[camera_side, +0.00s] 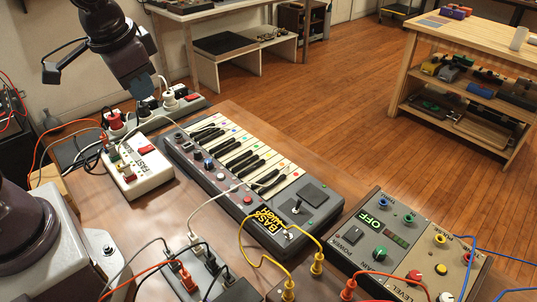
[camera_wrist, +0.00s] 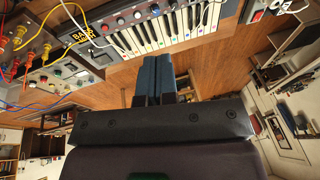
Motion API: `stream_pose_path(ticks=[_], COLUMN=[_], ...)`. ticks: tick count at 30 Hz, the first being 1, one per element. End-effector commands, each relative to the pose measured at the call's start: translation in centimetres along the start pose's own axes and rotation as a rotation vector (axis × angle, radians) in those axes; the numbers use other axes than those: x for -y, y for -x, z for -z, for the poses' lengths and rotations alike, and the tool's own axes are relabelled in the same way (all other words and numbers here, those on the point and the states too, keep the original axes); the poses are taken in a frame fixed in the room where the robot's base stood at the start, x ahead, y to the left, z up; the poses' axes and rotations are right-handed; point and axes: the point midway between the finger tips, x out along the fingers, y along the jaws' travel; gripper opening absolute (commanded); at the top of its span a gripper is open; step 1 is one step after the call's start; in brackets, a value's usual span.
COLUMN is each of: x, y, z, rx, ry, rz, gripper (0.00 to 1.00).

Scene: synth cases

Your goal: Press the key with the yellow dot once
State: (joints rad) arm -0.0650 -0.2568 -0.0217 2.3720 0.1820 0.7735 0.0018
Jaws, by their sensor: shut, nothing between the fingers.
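The small keyboard (camera_side: 243,190) lies on the wooden table, its white keys (camera_side: 240,153) along the far right side. Several keys carry small coloured dots; they are too small for me to tell surely which is yellow. My gripper (camera_side: 143,88) is above the power strip, off the keyboard's far left end in the side view, apart from the keys. In the wrist view its two blue fingers (camera_wrist: 155,60) are side by side, shut and empty. The white keys (camera_wrist: 165,32) show beyond the fingertips there, and the fingers hide part of that view near the keys.
A power strip with plugs (camera_side: 170,104) stands behind the keyboard, and a white box with a red switch (camera_side: 137,170) is at its left. A control panel with knobs (camera_side: 405,245) is at the right. Loose yellow cables (camera_side: 262,255) cross near the keyboard's front end.

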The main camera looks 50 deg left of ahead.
Motion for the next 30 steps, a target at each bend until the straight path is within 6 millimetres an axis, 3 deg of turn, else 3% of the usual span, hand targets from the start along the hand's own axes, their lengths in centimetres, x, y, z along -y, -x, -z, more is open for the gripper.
stream_pose_path(ticks=[6, 11, 17, 21, 23, 26, 30], x=[1.9, 2.2, 0.8, -1.9, -3.0, -4.4, -5.4], y=[-5.7, -10.4, -16.8, -20.2, -20.5, -19.4, -18.5], z=[5.0, 8.9, 13.5, 16.6, 17.8, 19.6, 20.3], rx=[-0.018, -0.085, -0.231, -0.397, -0.475, -0.592, -0.671], ry=[-0.173, -0.339, -0.591, -0.788, -0.860, -0.948, -1.001], rz=[0.085, 0.110, 0.077, 0.005, -0.023, -0.048, -0.077], gripper=[0.00, 0.00, 0.00, 0.00, 0.00, 0.00, 0.00])
